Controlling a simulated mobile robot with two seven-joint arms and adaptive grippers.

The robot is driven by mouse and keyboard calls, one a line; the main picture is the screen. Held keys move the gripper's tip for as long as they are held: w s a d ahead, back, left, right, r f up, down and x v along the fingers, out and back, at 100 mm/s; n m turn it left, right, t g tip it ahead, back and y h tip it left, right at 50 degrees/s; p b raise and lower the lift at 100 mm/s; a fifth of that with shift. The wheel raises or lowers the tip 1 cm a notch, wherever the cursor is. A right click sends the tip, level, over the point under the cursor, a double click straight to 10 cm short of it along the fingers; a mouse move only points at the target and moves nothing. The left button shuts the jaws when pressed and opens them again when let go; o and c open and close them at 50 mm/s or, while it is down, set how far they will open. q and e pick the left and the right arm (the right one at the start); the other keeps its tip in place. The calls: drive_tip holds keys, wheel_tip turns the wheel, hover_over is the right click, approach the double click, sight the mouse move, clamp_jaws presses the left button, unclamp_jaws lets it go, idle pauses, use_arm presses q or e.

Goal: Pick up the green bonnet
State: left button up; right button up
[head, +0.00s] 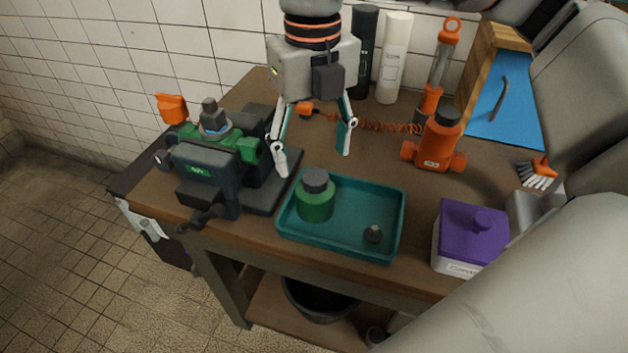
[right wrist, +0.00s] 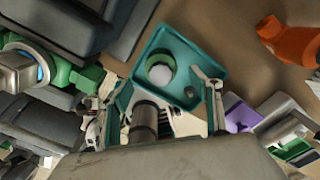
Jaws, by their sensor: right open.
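The green bonnet, which I take to be the squat green cylinder with a grey top (head: 315,197), stands upright in the left part of a teal tray (head: 352,242). In the right wrist view the green round piece (right wrist: 160,71) shows with a pale top inside the tray (right wrist: 207,60). My right gripper (head: 314,162) points down above the tray's back edge, open and empty, its fingers apart and clear of the bonnet. In the right wrist view its fingers (right wrist: 163,98) spread below the bonnet. My left gripper is not in view.
A vise (head: 208,178) holding a green valve body stands left. An orange pump (head: 439,143) is behind right, a purple-topped box (head: 470,235) right. Black and white bottles (head: 395,58) stand at the back wall.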

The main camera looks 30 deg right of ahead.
sight(315, 176)
drive_tip(key=f, duration=0.6)
drive_tip(key=shift+s+f+b, duration=0.15)
drive_tip(key=shift+s+b, duration=0.2)
drive_tip(key=shift+s, duration=0.05)
drive_tip(key=c, duration=1.2)
